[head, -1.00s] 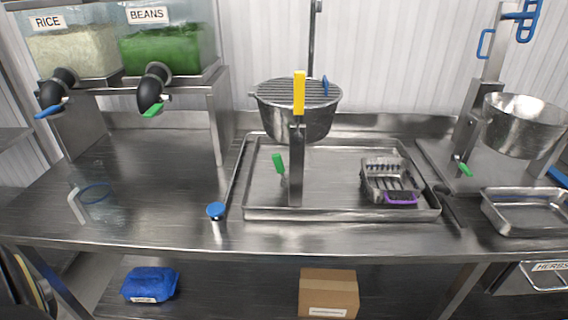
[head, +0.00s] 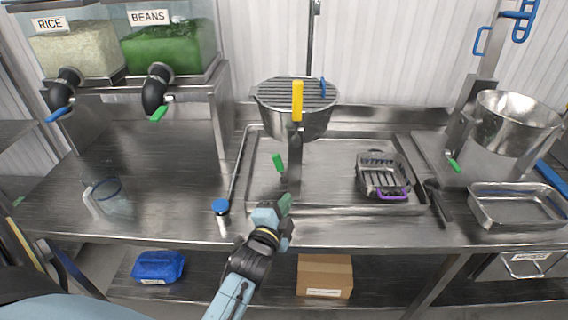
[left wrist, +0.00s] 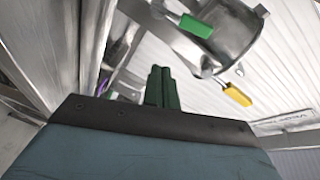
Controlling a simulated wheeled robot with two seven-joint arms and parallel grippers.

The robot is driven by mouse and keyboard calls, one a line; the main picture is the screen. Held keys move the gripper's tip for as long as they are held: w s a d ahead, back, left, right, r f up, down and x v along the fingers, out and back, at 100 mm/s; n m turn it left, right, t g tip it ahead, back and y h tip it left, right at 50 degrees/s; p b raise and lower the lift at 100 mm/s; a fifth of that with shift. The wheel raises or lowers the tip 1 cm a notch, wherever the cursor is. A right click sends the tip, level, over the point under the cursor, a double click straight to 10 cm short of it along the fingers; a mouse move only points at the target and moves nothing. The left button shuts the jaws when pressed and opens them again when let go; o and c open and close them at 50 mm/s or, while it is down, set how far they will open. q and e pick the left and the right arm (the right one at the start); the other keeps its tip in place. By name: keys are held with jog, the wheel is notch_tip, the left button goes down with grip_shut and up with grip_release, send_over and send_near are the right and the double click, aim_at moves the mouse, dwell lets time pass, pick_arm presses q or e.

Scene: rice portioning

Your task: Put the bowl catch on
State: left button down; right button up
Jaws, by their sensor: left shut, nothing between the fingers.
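A steel bowl with a slatted top (head: 300,118) sits on a post in the middle of the bench. A yellow handle (head: 297,100) stands upright at its front, and a green lever (head: 278,162) sticks up at the left of the post. I cannot tell which lever is the bowl catch. In the left wrist view the bowl (left wrist: 230,30), green lever (left wrist: 197,26) and yellow handle (left wrist: 236,95) lie beyond my fingers. My left gripper (head: 286,203) is shut and empty, in front of and below the green lever, apart from it. My right gripper is not in view.
A steel tray (head: 340,200) lies under the post, with a purple-handled slotted tool (head: 385,178) on it. A blue-topped knob (head: 221,206) stands left of my gripper. Another bowl (head: 515,120) with its own green lever (head: 454,165) is at right. The left bench is mostly clear.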

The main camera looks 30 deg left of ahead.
aim_at(291, 157)
pick_arm(q)
jog(key=r, duration=0.1)
jog(key=r+m+t, duration=0.1)
jog(key=r, duration=0.1)
jog(key=shift+w+a+t+y, duration=0.2)
jog(key=shift+w+t+y, duration=0.1)
jog(key=shift+w, duration=0.1)
jog(key=shift+w, duration=0.1)
jog(key=p+x, duration=0.1)
jog(key=x, duration=0.9)
jog(key=shift+r, duration=0.1)
jog(key=s+a, duration=0.1)
jog(key=s+a+f+p, duration=0.1)
jog(key=shift+a, duration=0.4)
jog(key=shift+s+a+f, duration=0.1)
jog(key=shift+a, duration=0.15)
